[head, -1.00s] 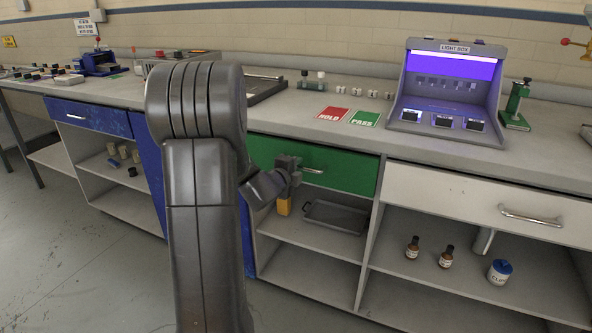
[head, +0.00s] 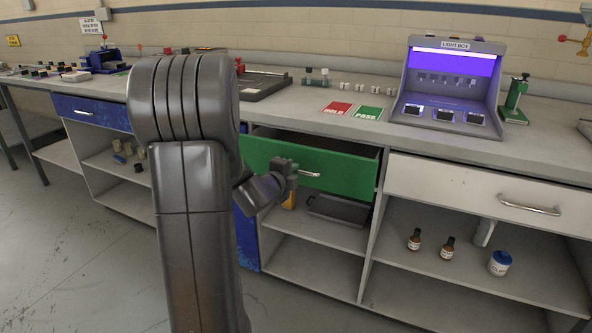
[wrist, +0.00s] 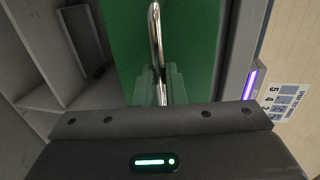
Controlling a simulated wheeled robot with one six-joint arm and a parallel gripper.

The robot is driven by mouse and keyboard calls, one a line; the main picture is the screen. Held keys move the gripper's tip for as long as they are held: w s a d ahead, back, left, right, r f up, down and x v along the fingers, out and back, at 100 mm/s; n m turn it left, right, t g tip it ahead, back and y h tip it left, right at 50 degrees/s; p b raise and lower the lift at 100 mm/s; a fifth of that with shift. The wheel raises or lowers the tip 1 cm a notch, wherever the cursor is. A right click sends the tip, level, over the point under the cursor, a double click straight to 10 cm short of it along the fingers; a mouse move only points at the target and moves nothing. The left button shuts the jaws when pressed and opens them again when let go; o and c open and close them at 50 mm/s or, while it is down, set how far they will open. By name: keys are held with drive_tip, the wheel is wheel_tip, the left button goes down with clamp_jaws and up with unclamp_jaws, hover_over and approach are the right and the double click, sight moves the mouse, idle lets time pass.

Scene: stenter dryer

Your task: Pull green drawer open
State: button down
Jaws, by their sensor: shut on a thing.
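The green drawer (head: 345,172) is under the counter and stands partly out, with a dark gap showing above its front. Its metal bar handle (head: 312,174) is on the front; the wrist view also shows the handle (wrist: 155,40) against the green drawer front (wrist: 196,50). My gripper (head: 290,172) is at the left part of the handle and shut on it. In the wrist view the handle runs down between the fingers, and the gripper body hides its lower end.
Below the drawer, an open shelf holds a dark tray (head: 338,210) and a partly hidden yellow item (head: 289,200). To the right is a white drawer (head: 470,190). The counter above carries red HOLD (head: 337,108) and green PASS (head: 368,113) cards and a light box (head: 450,85).

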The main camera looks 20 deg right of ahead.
drive_tip(key=f+v, duration=0.2)
drive_tip(key=v, duration=0.7)
drive_tip(key=f+b+v, duration=0.1)
drive_tip(key=f+v, duration=0.1)
drive_tip(key=v, duration=0.7)
drive_tip(key=shift+v, duration=0.8)
drive_tip(key=shift+f, duration=0.1)
drive_tip(key=c, duration=1.5)
unclamp_jaws()
drive_tip(key=p+v, duration=0.3)
drive_tip(key=v, duration=1)
drive_tip(key=shift+s+a, duration=0.2)
drive_tip(key=shift+a, duration=0.15)
drive_tip(key=shift+w, duration=0.1)
drive_tip(key=shift+b+x, duration=1.5)
drive_tip(key=shift+x, duration=5.3)
